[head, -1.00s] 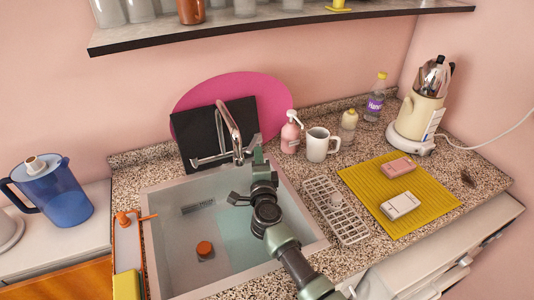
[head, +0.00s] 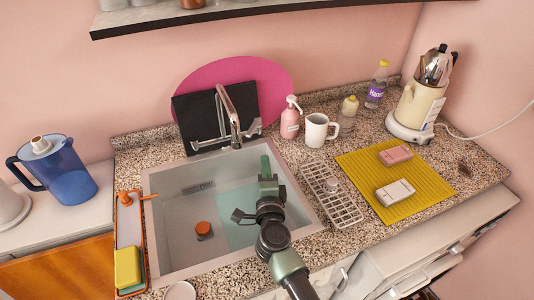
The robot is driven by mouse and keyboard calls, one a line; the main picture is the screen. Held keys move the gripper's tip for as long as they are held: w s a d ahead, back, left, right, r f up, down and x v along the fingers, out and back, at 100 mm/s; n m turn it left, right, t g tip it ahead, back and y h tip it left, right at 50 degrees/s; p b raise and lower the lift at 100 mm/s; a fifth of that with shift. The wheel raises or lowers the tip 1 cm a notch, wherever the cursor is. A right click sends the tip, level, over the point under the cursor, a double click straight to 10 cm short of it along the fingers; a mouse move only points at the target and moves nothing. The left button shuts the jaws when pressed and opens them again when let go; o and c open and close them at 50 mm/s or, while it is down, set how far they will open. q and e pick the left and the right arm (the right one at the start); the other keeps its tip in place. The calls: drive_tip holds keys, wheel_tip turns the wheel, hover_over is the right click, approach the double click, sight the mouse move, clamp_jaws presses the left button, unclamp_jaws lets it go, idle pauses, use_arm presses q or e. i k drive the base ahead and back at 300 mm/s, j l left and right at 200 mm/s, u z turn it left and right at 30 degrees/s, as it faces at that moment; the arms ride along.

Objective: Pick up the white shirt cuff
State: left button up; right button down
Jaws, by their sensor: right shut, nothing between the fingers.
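I see no white shirt or cuff in the head view; the view shows a kitchen sink. My right gripper (head: 266,168) is over the right part of the grey sink (head: 160,232), its green fingertips pointing away from me toward the faucet. It is shut and empty. My arm reaches in from the bottom and covers part of the sink's right side. My left gripper is not in view.
A faucet (head: 231,118) and a black board (head: 192,122) stand behind the sink. A wire rack (head: 335,205), white mug (head: 316,131), pink soap bottle (head: 290,120) and yellow mat (head: 372,200) are to the right. A blue pitcher (head: 66,180) stands left. A shelf (head: 200,22) hangs above.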

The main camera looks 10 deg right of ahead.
sight(396, 192)
drive_tip(key=z, duration=1.4)
